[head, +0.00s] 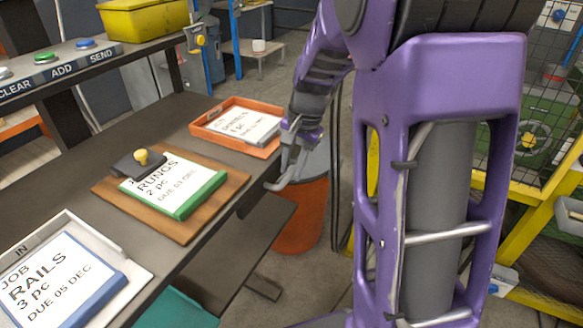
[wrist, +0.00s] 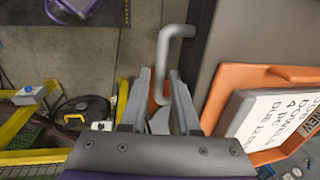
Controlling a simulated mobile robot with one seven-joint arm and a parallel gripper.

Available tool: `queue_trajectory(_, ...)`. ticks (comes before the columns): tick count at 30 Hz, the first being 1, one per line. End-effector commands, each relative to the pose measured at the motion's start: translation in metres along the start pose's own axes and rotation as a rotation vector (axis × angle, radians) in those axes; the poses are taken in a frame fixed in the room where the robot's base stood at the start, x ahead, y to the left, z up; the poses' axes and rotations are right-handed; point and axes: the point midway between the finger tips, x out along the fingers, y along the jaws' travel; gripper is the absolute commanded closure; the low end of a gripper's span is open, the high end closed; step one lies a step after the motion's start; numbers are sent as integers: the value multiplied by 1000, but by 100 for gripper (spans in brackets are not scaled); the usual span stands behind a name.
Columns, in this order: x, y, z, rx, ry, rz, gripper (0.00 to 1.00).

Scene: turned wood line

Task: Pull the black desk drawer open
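The dark desk (head: 60,190) runs along the left of the head view. The black drawer is hard to make out against it; its front seems to lie under the desk's right edge. A grey bent bar handle (wrist: 174,40) sticks out from the dark desk side in the wrist view, and its end shows in the head view (head: 273,186). My gripper (head: 290,158) is at the handle beside the desk edge. In the wrist view its two fingers (wrist: 159,75) are apart, one on each side of the bar, with gaps visible. I cannot tell whether they touch it.
An orange tray (head: 205,128) with a card lies on the desk near my gripper. A clipboard (head: 108,190) and a white tray (head: 140,272) lie nearer. An orange bin (head: 302,215) stands below my gripper. A yellow frame (head: 490,225) stands at the right.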

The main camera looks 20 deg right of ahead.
Motion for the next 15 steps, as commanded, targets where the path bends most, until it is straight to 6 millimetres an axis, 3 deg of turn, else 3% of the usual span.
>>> queue_trajectory(8, 2, 0, 0, 0, 0, 0, 70)
queue_trajectory(13, 1, 0, 0, 0, 0, 0, 99)
queue_trajectory(15, 1, 0, 0, 0, 0, 0, 100)
